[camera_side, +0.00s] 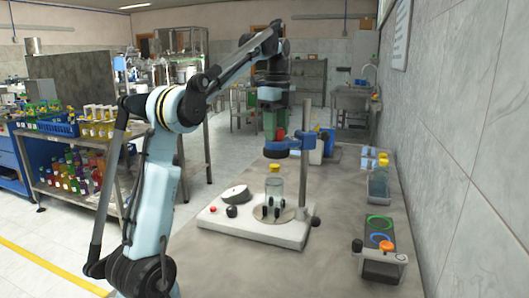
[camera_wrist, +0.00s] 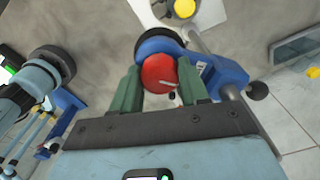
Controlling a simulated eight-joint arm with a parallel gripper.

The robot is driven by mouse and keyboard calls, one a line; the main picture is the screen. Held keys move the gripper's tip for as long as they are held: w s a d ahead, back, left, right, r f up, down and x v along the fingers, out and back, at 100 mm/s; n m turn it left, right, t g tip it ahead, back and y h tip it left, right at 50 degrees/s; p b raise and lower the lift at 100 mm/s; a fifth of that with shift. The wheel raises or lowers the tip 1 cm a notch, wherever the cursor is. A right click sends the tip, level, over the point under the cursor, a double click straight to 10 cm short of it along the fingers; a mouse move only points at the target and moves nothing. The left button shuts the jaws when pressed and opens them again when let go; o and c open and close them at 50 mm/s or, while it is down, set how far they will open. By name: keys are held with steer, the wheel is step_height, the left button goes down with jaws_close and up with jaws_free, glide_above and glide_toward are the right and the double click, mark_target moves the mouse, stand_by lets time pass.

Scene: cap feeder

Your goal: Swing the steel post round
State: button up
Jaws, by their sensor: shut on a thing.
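The steel post (camera_side: 305,115) stands upright at the right of the capping stand's white base (camera_side: 235,225). A blue head (camera_side: 288,145) with a dark ring sticks out from the post, above a clear bottle (camera_side: 274,189) with a yellow cap (camera_side: 274,168). My gripper (camera_side: 275,132) is above this head, shut on its red knob (camera_side: 280,134). In the wrist view, the green fingers of my gripper (camera_wrist: 160,68) flank the red knob (camera_wrist: 160,74). The post (camera_wrist: 240,103) runs slanting behind the blue clamp (camera_wrist: 222,75) there. The yellow cap (camera_wrist: 184,9) lies clear of the dark ring.
The front of the bench (camera_side: 290,275) is bare.

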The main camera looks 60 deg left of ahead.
steer(key=shift+w, duration=0.15)
steer(key=shift+w+a+m, duration=0.2)
steer(key=shift+a+m, duration=0.9)
steer(key=shift+m, duration=0.4)
steer(key=shift+w+a+m, duration=0.3)
steer(key=shift+a+m, duration=0.2)
steer(key=shift+m, duration=0.3)
steer(key=shift+w+a+m, duration=0.25)
steer(key=shift+a+m, duration=0.25)
steer(key=shift+m, duration=0.3)
steer(key=o, duration=1)
steer(key=shift+s, duration=0.1)
steer(key=shift+o, duration=0.2)
steer(key=shift+a, duration=0.1)
